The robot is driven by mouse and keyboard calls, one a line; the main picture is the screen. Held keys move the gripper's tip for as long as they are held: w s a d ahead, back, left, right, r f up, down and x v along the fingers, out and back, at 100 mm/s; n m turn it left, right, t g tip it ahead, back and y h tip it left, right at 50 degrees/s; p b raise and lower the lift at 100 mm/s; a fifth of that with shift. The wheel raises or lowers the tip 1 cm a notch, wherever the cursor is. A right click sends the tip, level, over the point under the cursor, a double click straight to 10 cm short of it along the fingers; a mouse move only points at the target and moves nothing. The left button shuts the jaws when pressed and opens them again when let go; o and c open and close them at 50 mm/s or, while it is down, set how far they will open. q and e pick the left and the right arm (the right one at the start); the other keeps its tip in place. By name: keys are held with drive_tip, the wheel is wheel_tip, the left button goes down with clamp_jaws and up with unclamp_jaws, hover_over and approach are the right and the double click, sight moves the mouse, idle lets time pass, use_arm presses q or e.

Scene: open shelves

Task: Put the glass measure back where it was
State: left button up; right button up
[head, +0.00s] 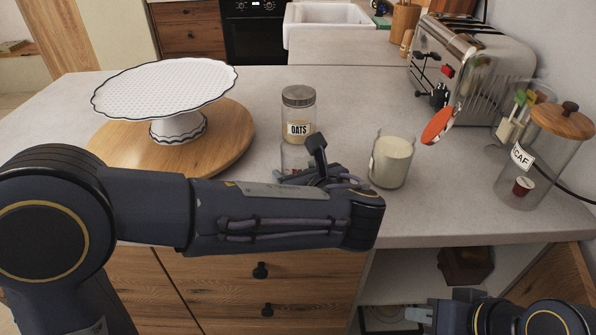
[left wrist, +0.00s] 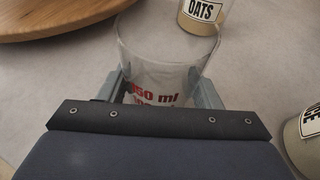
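The glass measure (left wrist: 168,58) is a clear vessel with red "ml" lettering. In the left wrist view it stands between the two grey fingers of my left gripper (left wrist: 161,92), which press against its sides. In the head view only a little of the glass measure (head: 294,157) shows, in front of the oats jar and behind my left arm. Its base is hidden, so I cannot tell whether it touches the counter. My right gripper (head: 421,313) is at the lower right, below the counter edge, only partly in view; its opening cannot be made out.
The oats jar (head: 299,115) stands just behind the glass measure. A cream-filled glass jar (head: 391,163) is to the right. A round wooden board (head: 232,150) with a white cake stand (head: 165,88) is to the left. A toaster (head: 470,65) and a wooden-lidded jar (head: 545,165) stand at the right.

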use_arm(q)
drive_tip(key=o, duration=0.3)
drive_tip(key=shift+r, duration=0.15)
drive_tip(key=shift+s+d+r, duration=0.1)
drive_tip(key=shift+s+r, duration=0.05)
drive_tip(key=shift+s, duration=0.05)
drive_tip(key=p+v, duration=0.1)
drive_tip(key=v, duration=1)
drive_tip(key=shift+s+d+r, duration=0.1)
drive_tip(key=shift+s, duration=0.15)
